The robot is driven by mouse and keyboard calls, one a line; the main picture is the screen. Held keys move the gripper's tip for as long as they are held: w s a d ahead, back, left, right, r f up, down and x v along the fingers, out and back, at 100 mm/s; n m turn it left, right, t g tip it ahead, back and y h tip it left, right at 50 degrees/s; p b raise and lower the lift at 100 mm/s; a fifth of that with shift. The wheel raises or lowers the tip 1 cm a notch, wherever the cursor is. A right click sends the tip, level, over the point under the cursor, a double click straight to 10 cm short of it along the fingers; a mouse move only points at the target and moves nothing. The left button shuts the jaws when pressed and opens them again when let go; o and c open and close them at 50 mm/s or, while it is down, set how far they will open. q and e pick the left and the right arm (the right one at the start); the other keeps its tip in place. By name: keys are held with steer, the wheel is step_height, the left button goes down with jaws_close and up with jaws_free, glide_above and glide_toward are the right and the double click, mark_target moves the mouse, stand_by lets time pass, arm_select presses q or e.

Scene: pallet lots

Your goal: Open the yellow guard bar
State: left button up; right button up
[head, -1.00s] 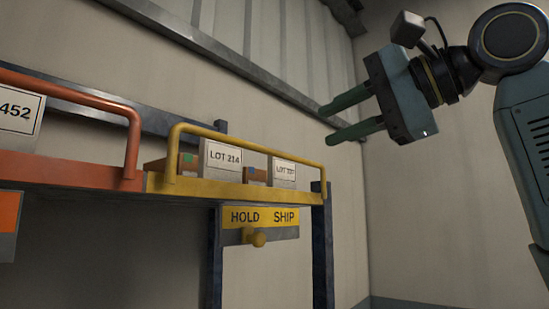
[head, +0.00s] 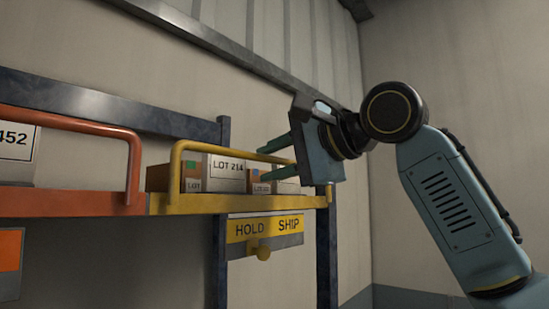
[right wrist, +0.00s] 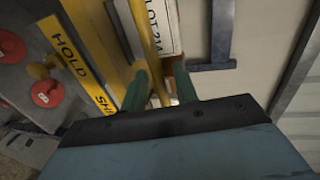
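The yellow guard bar (head: 175,172) stands upright along the front of the yellow shelf edge (head: 200,205) in the head view, before the lot boxes. My right gripper (head: 262,163) is at the bar's right part, with its two green fingers spread apart and pointing left. My left gripper is not in view.
Boxes labelled LOT 214 (head: 228,172) and others sit behind the bar. An orange guard bar (head: 134,170) stands at left. Below hang a HOLD/SHIP plate (head: 242,229) and yellow knob (head: 262,253). Red knobs (right wrist: 47,92) show in the right wrist view.

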mark_target(277, 158)
jaws_close()
steer(key=shift+s+d+f+b, duration=0.1)
steer(key=shift+d+f+b, duration=0.05)
steer(key=shift+b, duration=0.4)
steer(key=shift+s+d+f+t+y+b, duration=0.15)
steer(key=shift+s+d+t+y+b, duration=0.5)
steer(key=shift+b, duration=1)
steer(key=shift+s+d+f+t+y+b, duration=0.15)
steer(key=shift+d+t+y+b, duration=0.15)
steer(key=shift+t+y+b, duration=0.8)
steer(key=shift+s+d+f+t+y+b, duration=0.15)
steer(key=shift+s+d+t+y+b, duration=0.25)
steer(key=shift+y+b, duration=1.25)
steer(key=shift+w+d+h+b, duration=0.1)
steer(key=shift+h+b, duration=0.45)
steer(key=shift+h, duration=0.05)
